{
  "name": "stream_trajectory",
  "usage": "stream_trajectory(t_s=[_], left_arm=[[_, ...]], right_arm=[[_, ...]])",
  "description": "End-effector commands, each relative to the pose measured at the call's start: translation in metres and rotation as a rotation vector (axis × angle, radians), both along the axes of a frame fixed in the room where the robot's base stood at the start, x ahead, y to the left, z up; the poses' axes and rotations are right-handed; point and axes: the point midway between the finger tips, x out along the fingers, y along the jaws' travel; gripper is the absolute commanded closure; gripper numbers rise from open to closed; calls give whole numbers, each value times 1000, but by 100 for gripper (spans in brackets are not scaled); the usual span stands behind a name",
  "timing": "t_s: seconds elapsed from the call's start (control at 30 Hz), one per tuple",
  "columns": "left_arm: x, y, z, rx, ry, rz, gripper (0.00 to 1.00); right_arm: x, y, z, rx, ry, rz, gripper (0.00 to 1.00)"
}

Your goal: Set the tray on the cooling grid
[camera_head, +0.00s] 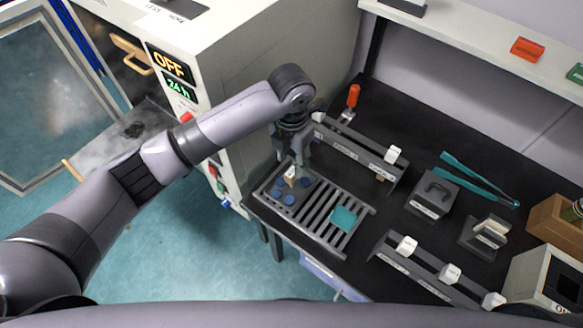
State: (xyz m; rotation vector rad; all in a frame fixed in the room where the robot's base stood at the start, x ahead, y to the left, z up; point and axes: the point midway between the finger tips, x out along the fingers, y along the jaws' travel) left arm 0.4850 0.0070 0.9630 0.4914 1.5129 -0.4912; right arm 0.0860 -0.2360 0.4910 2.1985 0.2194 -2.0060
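The tray (269,190) is a small dark grey plate with several blue discs on it, at the left end of the cooling grid. The cooling grid (322,211) is a grey slatted rack near the front edge of the black bench. The tray looks level and at or just above the slats; contact is unclear. My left gripper (296,168) points down over the tray's back part, by a small pale piece there. Its fingertips are small and partly hidden, so its grip is unclear. My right gripper is out of view.
A teal square (344,217) lies on the grid's right part. Behind is a grey rail (362,154); another rail (425,270) lies at front right. The oven's door (65,95) stands open at left.

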Motion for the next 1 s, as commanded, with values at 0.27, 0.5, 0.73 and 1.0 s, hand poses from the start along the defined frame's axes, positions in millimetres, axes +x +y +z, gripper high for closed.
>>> stream_trajectory(t_s=[0.27,0.5,0.73,1.0], left_arm=[[1,-1,53,-1,-3,-2,60],[0,0,72,1,1,0,60],[0,0,73,0,1,-1,60],[-1,-1,72,0,1,0,60]], right_arm=[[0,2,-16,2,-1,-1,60],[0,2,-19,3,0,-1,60],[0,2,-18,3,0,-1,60],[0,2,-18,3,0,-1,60]])
